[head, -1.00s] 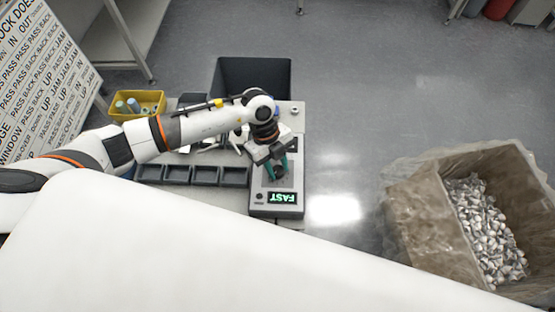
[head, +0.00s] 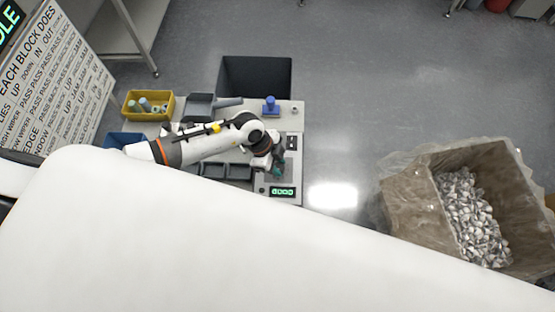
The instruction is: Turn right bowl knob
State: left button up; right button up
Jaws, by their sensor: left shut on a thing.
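My left gripper (head: 279,169) comes in from the left with teal fingers pointing down at the grey control panel (head: 294,170). It is shut on the knob on the panel, which the fingers and wrist mostly hide, so its angle cannot be read. Just below the fingers, a small display (head: 282,191) shows a green word, upside down and too small to read surely. My right gripper is not in view.
A blue-topped part (head: 270,104) stands behind my left wrist. A lined carton (head: 408,208) of small parts stands right. Signboard (head: 55,75) at left.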

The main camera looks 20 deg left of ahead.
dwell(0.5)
pick_arm(q)
jog(key=o, duration=1)
jog(key=b+v, duration=0.3)
jog(key=v, duration=0.9)
jog(key=shift+a, duration=0.1)
